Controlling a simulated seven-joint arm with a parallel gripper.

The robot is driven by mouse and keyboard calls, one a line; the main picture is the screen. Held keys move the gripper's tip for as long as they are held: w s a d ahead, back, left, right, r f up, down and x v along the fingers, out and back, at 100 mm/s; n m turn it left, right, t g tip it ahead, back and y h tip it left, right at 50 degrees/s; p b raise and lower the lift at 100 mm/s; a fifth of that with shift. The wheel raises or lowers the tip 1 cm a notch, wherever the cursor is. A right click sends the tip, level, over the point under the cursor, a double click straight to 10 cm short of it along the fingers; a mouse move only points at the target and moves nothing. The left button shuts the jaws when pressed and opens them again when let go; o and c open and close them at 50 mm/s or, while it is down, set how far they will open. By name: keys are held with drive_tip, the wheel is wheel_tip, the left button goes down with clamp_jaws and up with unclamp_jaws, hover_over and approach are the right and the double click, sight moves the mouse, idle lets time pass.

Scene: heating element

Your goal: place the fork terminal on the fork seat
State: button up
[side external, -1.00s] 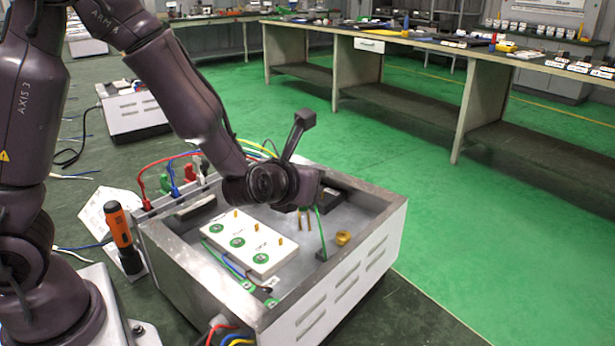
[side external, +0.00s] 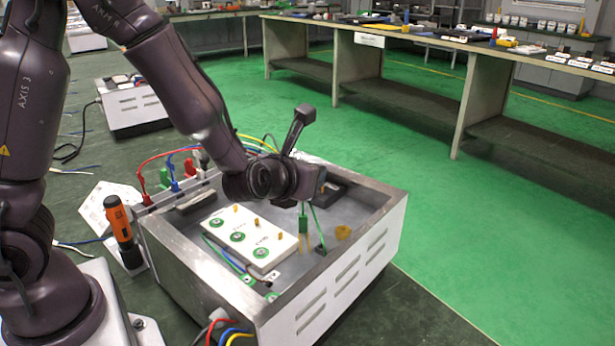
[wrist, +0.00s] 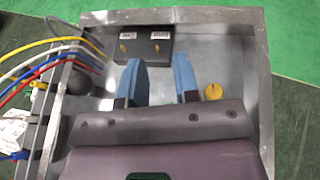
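The fork terminal (side external: 303,224), which I take to be the green piece with two gold prongs pointing down, is upright just below my gripper (side external: 304,207) in the side view. A green wire runs beside it. In the wrist view the blue fingers of my gripper (wrist: 160,78) stand apart with grey floor showing between them; the terminal does not show there. I cannot tell whether the fingers hold it. The fork seat is not clearly identifiable; a white block (side external: 250,237) with green rings and gold posts lies left of the terminal.
The metal box has raised walls (side external: 355,262) around the work. A black block (wrist: 142,44) with two gold posts stands at the back. A gold disc (wrist: 213,91) is on the floor at the right. Colored wires (wrist: 60,60) run over the left wall.

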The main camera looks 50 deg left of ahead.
drive_tip(key=v, duration=0.8)
drive_tip(key=s+a+r+n+g, duration=0.2)
drive_tip(key=s+a+n+g, duration=0.2)
drive_tip(key=n, duration=0.8)
drive_tip(key=s+a+r+n+g, duration=0.3)
drive_tip(key=s+n, duration=0.5)
drive_tip(key=n, duration=0.4)
drive_tip(key=shift+s+a+r+g, duration=0.25)
drive_tip(key=shift+s+a+g, duration=0.15)
drive_tip(key=shift+a+g, duration=0.1)
drive_tip(key=shift+o, duration=0.5)
drive_tip(key=s+d+r+n+t+h, duration=0.1)
drive_tip(key=s+d+r+n+h, duration=0.1)
drive_tip(key=d+n+h, duration=0.3)
drive_tip(key=shift+s+r+n, duration=0.2)
drive_tip(key=shift+r+n, duration=0.05)
drive_tip(key=shift+n, duration=0.55)
drive_tip(key=shift+d+r+h, duration=0.15)
drive_tip(key=shift+d+h, duration=0.05)
drive_tip(key=shift+h, duration=0.1)
